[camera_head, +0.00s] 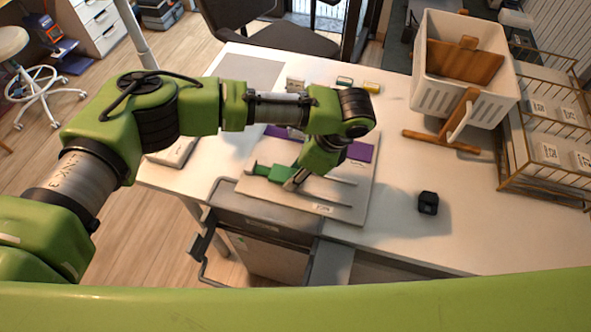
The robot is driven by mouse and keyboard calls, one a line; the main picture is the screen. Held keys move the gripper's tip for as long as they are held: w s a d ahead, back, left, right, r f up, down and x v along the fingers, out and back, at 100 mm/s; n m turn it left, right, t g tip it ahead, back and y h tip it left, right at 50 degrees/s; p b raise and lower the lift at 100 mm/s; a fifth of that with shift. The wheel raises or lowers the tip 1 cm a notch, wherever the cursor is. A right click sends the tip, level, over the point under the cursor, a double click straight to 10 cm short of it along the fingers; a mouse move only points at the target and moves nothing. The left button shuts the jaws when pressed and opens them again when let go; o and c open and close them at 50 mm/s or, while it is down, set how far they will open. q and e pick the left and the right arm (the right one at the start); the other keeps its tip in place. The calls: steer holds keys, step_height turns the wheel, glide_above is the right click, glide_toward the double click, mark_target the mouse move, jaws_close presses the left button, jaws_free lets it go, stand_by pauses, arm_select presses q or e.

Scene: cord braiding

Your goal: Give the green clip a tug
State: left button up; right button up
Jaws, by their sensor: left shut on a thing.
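The green clip (266,172) is at the left part of a pale board (345,208) on the white table. My left gripper (293,183) reaches down over the board and is shut on the clip at its right end. My wrist and forearm pass above the board and hide part of it. A purple strip (359,152) lies along the board's far side. Thin grey cords (338,179) run from near the gripper to the right across the board. My right gripper is not in view.
A black cube (428,203) stands right of the board. A white basket (440,92), a wooden stand (440,141) and a wire rack (541,193) fill the right back. Small spools (372,87) lie at the far edge. The table's front right is clear.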

arm_select(q)
steer(key=shift+s+d, duration=0.1)
steer(key=shift+d, duration=0.05)
steer(key=o, duration=1.3)
steer(key=o, duration=0.3)
steer(key=shift+p+v, duration=2.55)
steer(key=shift+v, duration=0.4)
